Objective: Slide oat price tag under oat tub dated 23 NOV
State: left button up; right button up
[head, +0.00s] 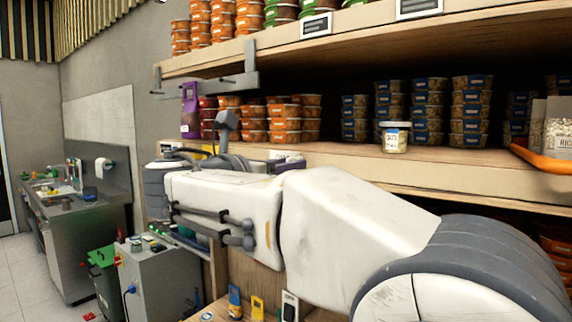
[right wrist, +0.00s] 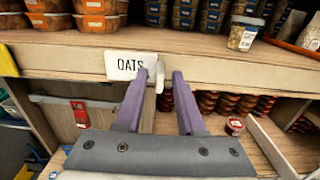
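The white price tag reading OATS (right wrist: 125,66) is at the wooden shelf's front edge in the right wrist view; a white tag (head: 286,155) also shows just above my arm in the head view. My right gripper (right wrist: 164,76) has purple fingers, apart, with tips at the tag's right end. A narrow white piece (right wrist: 158,76) shows between the tips; I cannot tell whether they touch it. A small clear tub with pale contents (head: 394,138) stands alone near the shelf's front edge, also in the right wrist view (right wrist: 243,34). Its date is unreadable. My left gripper is not in view.
Stacked blue-labelled tubs (head: 428,105) stand behind the lone tub, and orange-labelled tubs (head: 285,122) stand to the left. An orange tray (head: 540,157) with bags is at right. The upper shelf (head: 350,32) overhangs. Shelf front between the lone tub and tray is clear.

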grip_shut()
dwell(1.2)
